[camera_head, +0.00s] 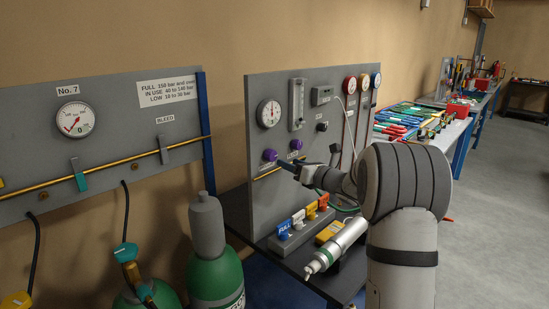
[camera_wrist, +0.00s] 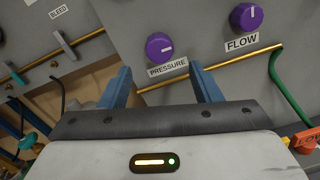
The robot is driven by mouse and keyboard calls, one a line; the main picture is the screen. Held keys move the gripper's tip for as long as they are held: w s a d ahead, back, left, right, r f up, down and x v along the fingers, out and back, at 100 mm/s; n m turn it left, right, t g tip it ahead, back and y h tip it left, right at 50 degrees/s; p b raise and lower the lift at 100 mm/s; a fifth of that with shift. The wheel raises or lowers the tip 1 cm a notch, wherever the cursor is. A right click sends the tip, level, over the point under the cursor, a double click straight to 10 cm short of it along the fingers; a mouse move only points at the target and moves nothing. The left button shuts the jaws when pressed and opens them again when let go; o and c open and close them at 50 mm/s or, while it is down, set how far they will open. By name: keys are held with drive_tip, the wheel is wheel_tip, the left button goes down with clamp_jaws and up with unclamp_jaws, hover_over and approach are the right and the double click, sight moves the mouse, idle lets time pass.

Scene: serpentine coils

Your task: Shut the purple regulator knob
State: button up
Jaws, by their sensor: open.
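Two purple knobs are on the upright grey panel. The one labelled PRESSURE (camera_wrist: 158,47) has its white mark pointing right. The one labelled FLOW (camera_wrist: 246,17) has its mark pointing up. In the head view, the left purple knob (camera_head: 270,154) and the right purple knob (camera_head: 297,144) sit below a round gauge (camera_head: 269,113). My gripper (camera_wrist: 160,76) is open and empty, its two blue fingers either side of the PRESSURE label, just below that knob and apart from it. No label says "regulator".
A brass pipe (camera_wrist: 150,88) runs below the knobs and a green hose (camera_wrist: 285,85) bends down at right. Coloured valve blocks (camera_head: 305,217) and a silver cylinder (camera_head: 337,245) lie on the bench below. Green gas cylinders (camera_head: 215,275) stand left.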

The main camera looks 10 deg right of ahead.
sight(273, 157)
drive_tip(key=p+x, duration=0.1)
drive_tip(key=x, duration=0.6)
drive_tip(key=shift+s, duration=0.1)
drive_tip(key=shift+c, duration=0.5)
drive_tip(key=c, duration=0.9)
drive_tip(key=shift+a, duration=0.2)
drive_tip(key=shift+d+f, duration=0.1)
